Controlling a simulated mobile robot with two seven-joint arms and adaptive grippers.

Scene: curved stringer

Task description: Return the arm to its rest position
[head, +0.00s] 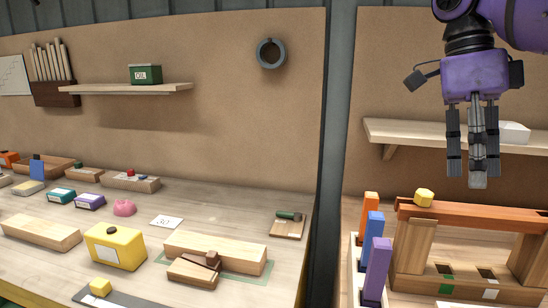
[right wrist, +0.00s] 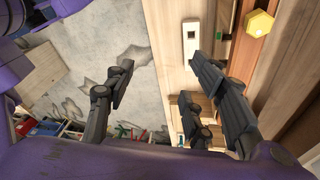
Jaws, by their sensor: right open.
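My right gripper (head: 472,150) hangs at the upper right of the head view, fingers pointing down. It is above the right-hand bench and apart from everything there. In the right wrist view its dark fingers (right wrist: 160,95) are spread with nothing between them. Below it in the head view is an orange-brown beam (head: 480,219) resting on wooden supports, with a small yellow block (head: 424,197) on its left end. The yellow block also shows in the right wrist view (right wrist: 260,23). My left gripper is not in view.
Orange, blue and purple upright blocks (head: 376,265) stand left of the supports. A wall shelf (head: 400,133) with a white box is behind the gripper. The left bench holds a yellow box (head: 115,247), wooden blocks and small items. Air around the gripper looks clear.

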